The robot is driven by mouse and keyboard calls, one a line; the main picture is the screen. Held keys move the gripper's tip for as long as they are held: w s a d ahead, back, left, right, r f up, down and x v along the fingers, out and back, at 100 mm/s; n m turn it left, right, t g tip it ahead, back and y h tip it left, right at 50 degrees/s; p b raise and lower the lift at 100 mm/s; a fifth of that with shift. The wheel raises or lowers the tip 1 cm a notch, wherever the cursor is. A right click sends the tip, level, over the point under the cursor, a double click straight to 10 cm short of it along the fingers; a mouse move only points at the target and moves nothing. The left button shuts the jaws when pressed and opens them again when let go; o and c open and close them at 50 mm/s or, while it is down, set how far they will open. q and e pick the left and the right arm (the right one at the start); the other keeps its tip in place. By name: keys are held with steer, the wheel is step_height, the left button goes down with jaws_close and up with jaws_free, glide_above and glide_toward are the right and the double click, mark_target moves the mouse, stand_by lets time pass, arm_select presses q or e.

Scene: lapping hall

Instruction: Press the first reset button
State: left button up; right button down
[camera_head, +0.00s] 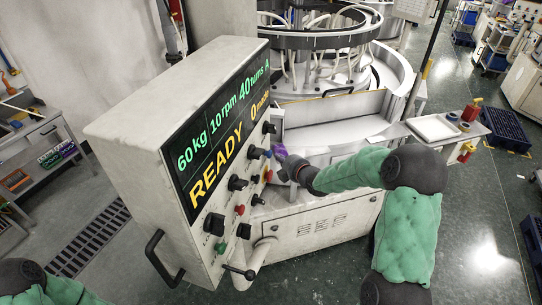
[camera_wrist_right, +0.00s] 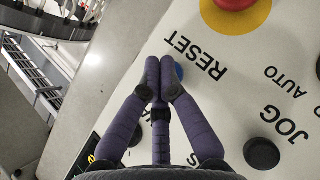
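The control panel (camera_head: 160,140) is a worn white box with a lit display reading READY, and knobs and buttons on its slanted face. A blue button (camera_wrist_right: 179,72) beside the word RESET shows in the right wrist view, partly hidden by my fingers. My right gripper (camera_head: 279,152) is at the panel's right side in the head view. In the wrist view its purple fingers (camera_wrist_right: 160,70) are together with nothing between them, their tips right beside the blue button. I cannot tell whether they touch it. My left gripper is out of view; only part of that arm shows at bottom left.
A red button on a yellow disc (camera_wrist_right: 234,12) lies beyond RESET, and a black JOG knob (camera_wrist_right: 262,153) sits to the right. Black knobs (camera_head: 237,183) crowd the panel face. The round lapping machine (camera_head: 330,60) stands behind. A black handle (camera_head: 160,260) juts from the panel's lower left.

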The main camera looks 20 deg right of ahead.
steer(key=shift+s+d, duration=1.75)
steer(key=shift+d, duration=0.05)
stand_by(0.4)
steer(key=s+a+f+m+g+y+b, duration=0.15)
steer(key=s+a+f+m+b, duration=0.35)
steer(key=f, duration=0.6)
steer(key=s+a+f+m+g+b, duration=0.1)
steer(key=s+a+f+g+b, duration=0.15)
steer(key=a+f, duration=0.6)
steer(key=s+a+f+m+g+y+b, duration=0.1)
steer(key=s+a+f+m+g+b, duration=0.25)
steer(key=f, duration=1.05)
steer(key=s+a+f+m+g+b, duration=0.3)
steer(key=s+a+f+m+b, duration=0.1)
steer(key=s+f, duration=0.6)
steer(key=s+a+f+m+g+b, duration=0.3)
steer(key=s+a+f+b, duration=0.3)
steer(key=s+a+f, duration=0.2)
steer(key=s+f, duration=0.2)
steer(key=s, duration=0.1)
steer(key=shift+a+f+m+b, duration=0.3)
steer(key=shift+f+m+b, duration=0.05)
